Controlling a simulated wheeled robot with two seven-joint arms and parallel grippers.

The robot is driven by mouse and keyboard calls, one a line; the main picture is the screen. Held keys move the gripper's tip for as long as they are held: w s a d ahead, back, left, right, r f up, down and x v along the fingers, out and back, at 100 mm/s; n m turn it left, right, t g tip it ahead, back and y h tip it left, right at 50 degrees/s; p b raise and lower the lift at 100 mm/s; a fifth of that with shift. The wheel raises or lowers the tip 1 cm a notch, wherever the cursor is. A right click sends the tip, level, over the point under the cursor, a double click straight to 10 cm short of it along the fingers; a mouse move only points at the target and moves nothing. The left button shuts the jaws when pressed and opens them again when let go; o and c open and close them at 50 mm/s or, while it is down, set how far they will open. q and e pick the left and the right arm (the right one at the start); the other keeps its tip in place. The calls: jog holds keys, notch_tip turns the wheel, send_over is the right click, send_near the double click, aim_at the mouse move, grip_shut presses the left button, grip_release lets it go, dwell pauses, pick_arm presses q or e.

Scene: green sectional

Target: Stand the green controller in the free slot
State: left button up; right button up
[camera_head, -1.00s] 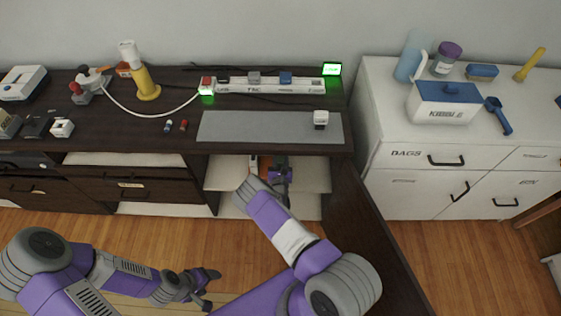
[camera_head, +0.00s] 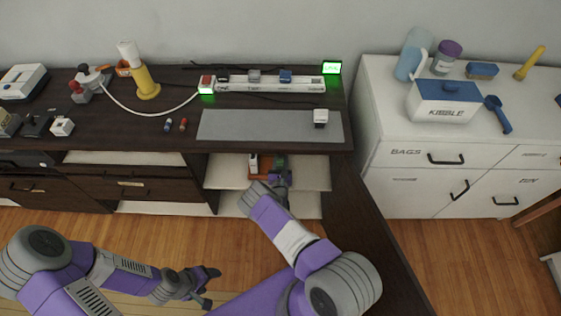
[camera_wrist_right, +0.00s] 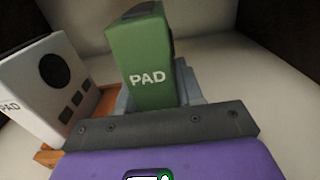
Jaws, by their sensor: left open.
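The green controller (camera_wrist_right: 150,70), marked PAD, stands close in front of my right gripper in the right wrist view, with a grey finger at each side of it. My right gripper (camera_wrist_right: 158,98) appears shut on it; its lower part is hidden by the gripper. In the head view the green controller (camera_head: 281,160) shows small inside the open cabinet shelf. An orange rack (camera_wrist_right: 105,103) holds a white controller (camera_wrist_right: 50,85) to the left of the green one. The free slot is not clearly visible. My left gripper (camera_head: 208,288) is open and empty, low over the floor.
The dark desk top (camera_head: 230,155) lies just above the shelf opening. A dark panel (camera_head: 365,225) stands to the right of my right arm. The white shelf floor (camera_wrist_right: 255,110) is clear right of the green controller. A white cabinet (camera_head: 400,155) stands further right.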

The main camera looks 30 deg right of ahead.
jog(key=o, duration=0.5)
jog(key=shift+s, duration=0.1)
jog(key=p+v, duration=0.3)
jog(key=v, duration=0.4)
jog(key=shift+s+a, duration=0.15)
jog(key=shift+s, duration=0.05)
